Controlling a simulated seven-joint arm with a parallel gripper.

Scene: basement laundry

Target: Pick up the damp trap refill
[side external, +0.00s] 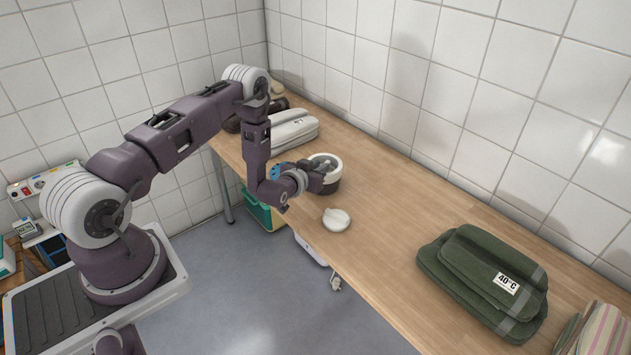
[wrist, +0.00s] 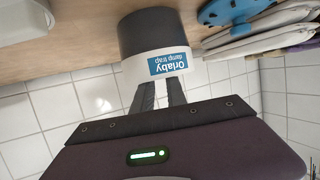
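A round container (side external: 327,176), dark below with a white rim, stands on the wooden counter. In the wrist view this container (wrist: 150,45) bears a blue label reading "Orlaby damp trap". A small white rounded, pouch-like item (side external: 336,220) lies on the counter in front of it; no label is readable, so I cannot tell whether it is the refill. My gripper (side external: 326,166) is at the container's top. In the wrist view my gripper (wrist: 164,84) has its two fingers apart, overlapping the white rim, with nothing seen between them but white; contact is unclear.
A folded green stack with a "40°C" tag (side external: 486,282) and a striped cloth (side external: 603,332) lie at the right. A pale stack (side external: 291,130) lies behind my gripper. The counter's middle (side external: 400,205) is clear. A tiled wall bounds the back.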

